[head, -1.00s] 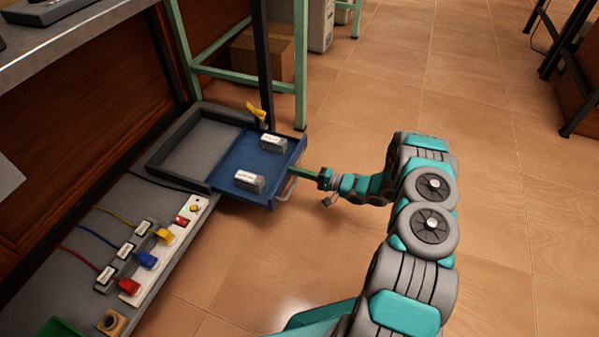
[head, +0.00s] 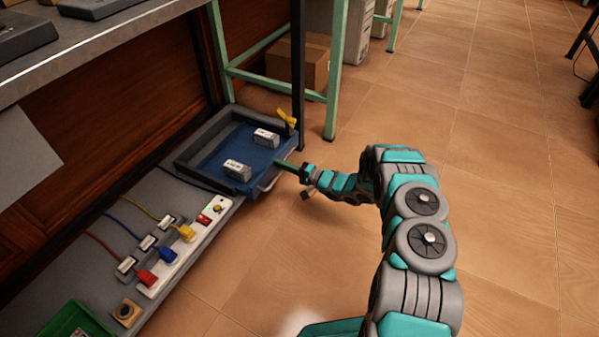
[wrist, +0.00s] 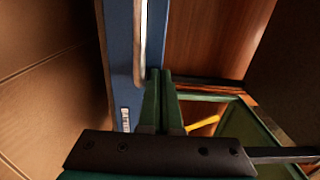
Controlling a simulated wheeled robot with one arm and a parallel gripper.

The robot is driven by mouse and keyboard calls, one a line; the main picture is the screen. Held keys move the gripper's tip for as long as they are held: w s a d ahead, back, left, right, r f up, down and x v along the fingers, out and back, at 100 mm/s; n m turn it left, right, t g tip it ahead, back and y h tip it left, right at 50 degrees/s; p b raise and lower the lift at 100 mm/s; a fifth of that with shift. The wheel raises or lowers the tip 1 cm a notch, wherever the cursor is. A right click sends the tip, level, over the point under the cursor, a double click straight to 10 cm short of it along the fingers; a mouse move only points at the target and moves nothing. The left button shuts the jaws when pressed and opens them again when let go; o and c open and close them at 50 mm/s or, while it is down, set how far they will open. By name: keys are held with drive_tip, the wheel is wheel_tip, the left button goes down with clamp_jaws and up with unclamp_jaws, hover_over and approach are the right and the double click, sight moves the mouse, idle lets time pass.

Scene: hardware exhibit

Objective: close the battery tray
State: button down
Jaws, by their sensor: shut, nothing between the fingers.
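The blue battery tray (head: 240,150) sits mostly inside its grey housing (head: 192,148) on the low shelf, its front edge sticking out a little. Two labelled batteries lie in it, one near (head: 237,169) and one farther back (head: 265,138). My gripper (head: 282,163) is shut and empty, its tips at the tray's front beside the pale handle (head: 268,180). In the wrist view the shut fingers (wrist: 161,78) point at the blue front panel (wrist: 118,50), close by the handle (wrist: 140,45). Whether they touch it, I cannot tell.
A yellow tag-like piece (head: 287,118) stands at the housing's back right corner, near a dark table leg (head: 298,80). A power strip (head: 185,245) with coloured plugs lies left of the tray. A green bin (head: 75,322) is at bottom left.

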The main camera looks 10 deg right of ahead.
sight(272, 160)
drive_tip(key=x, duration=0.5)
drive_tip(key=shift+w+a, duration=0.15)
drive_tip(key=shift+a, duration=0.1)
drive_tip(key=shift+w+a+r, duration=0.1)
drive_tip(key=shift+w+a, duration=0.15)
drive_tip(key=shift+w, duration=0.1)
drive_tip(key=shift+a+b, duration=0.1)
drive_tip(key=shift+b, duration=0.2)
drive_tip(key=shift+s, duration=0.1)
